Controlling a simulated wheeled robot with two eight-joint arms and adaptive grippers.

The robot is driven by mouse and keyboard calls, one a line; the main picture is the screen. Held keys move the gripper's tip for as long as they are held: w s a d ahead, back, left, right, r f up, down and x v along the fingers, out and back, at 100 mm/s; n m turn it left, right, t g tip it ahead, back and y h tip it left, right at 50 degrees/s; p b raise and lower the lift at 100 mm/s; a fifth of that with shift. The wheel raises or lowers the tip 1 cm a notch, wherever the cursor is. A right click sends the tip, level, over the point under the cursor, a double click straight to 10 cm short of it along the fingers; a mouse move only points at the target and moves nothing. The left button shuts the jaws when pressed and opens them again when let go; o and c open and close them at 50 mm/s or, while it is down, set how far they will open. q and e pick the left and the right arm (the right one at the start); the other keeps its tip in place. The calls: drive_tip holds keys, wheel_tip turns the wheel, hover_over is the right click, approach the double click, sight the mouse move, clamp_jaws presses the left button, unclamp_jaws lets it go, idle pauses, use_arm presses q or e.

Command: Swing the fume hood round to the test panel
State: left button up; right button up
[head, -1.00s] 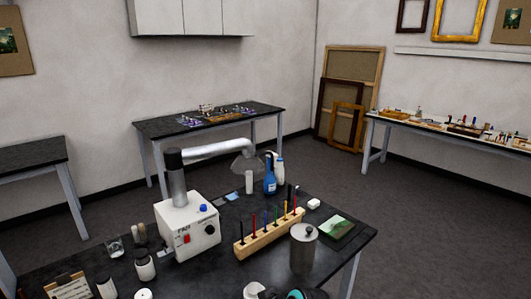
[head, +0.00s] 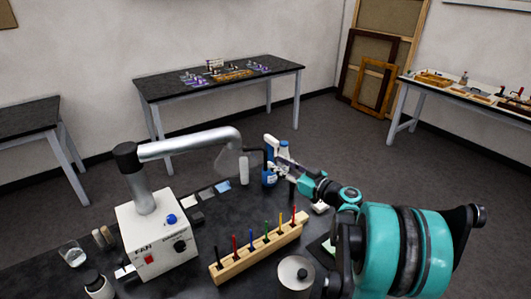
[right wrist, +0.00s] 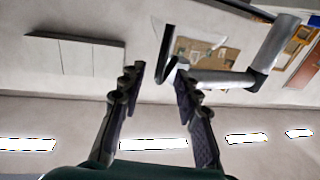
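The fume hood is a white fan box (head: 157,240) with a silver jointed duct (head: 188,148) ending in a clear hood (head: 229,158). A thin black handle (head: 254,150) sticks out from the hood. My right gripper (head: 279,165) is beside the handle's end, in front of the blue bottle. In the right wrist view, my right gripper (right wrist: 160,76) is open, with the black handle (right wrist: 165,52) showing between and beyond its fingertips; contact cannot be told. The test panel, a small green picture (head: 328,245), lies at the table's right, mostly hidden by my right arm. My left gripper is out of view.
A wooden rack (head: 257,252) of coloured sticks and a metal canister (head: 294,273) stand on the near table. A blue bottle (head: 269,177) and a white cylinder (head: 244,171) stand close to the hood. Jars (head: 98,285) are at the left.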

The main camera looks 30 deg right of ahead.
sight(266, 157)
drive_tip(key=b+x, duration=0.1)
drive_tip(key=x, duration=0.5)
drive_tip(key=shift+a, duration=0.15)
clamp_jaws()
